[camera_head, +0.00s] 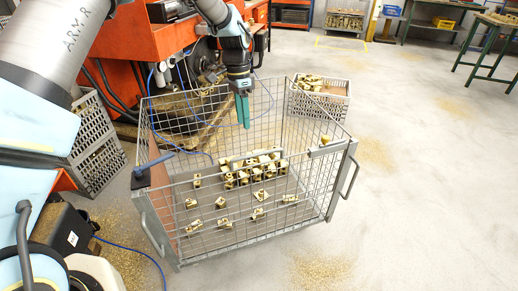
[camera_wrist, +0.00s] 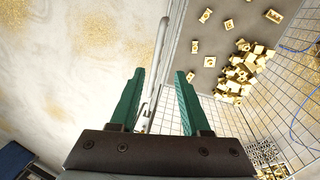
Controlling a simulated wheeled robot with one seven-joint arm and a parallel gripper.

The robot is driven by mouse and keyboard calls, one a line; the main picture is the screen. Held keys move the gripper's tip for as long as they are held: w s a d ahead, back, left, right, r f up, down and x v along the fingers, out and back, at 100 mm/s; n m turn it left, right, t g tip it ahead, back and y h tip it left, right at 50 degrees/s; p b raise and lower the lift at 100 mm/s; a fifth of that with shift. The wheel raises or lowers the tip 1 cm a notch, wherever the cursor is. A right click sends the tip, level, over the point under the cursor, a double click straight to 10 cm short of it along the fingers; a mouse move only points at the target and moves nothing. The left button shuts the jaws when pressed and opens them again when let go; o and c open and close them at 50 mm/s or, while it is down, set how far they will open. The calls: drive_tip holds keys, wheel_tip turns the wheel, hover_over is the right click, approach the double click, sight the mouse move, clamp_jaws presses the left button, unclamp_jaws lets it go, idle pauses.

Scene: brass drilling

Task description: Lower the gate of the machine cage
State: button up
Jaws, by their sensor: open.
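The machine cage (camera_head: 215,215) is a grey wire-mesh box standing on the floor, with loose brass parts (camera_head: 258,194) on its bottom. Its front mesh panel stands upright; I cannot tell for certain which panel is the gate. A grey bar handle (camera_head: 350,178) projects at the right. My gripper (camera_head: 242,110) points down over the cage in the head view, with green fingers. In the wrist view my gripper (camera_wrist: 158,92) is open and empty; a pale bar (camera_wrist: 160,55) shows beyond its fingers, apparently outside the mesh.
A grey crate of brass parts (camera_head: 320,98) stands behind the cage at the right. An orange machine (camera_head: 140,45) is at the back left, beside another grey crate (camera_head: 95,150). Brass chips lie on the floor. Open floor (camera_head: 430,200) extends to the right.

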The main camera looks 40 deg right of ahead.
drive_tip(key=shift+m, duration=0.6)
drive_tip(key=s+f+p, duration=0.1)
drive_tip(key=f, duration=0.2)
drive_tip(key=s+d+f+p, duration=0.1)
drive_tip(key=f, duration=0.3)
drive_tip(key=s+d+f+p, duration=0.1)
drive_tip(key=f+p, duration=0.1)
drive_tip(key=f, duration=0.2)
drive_tip(key=shift+s+f, duration=0.1)
drive_tip(key=shift+f, duration=0.05)
clamp_jaws()
idle(0.7)
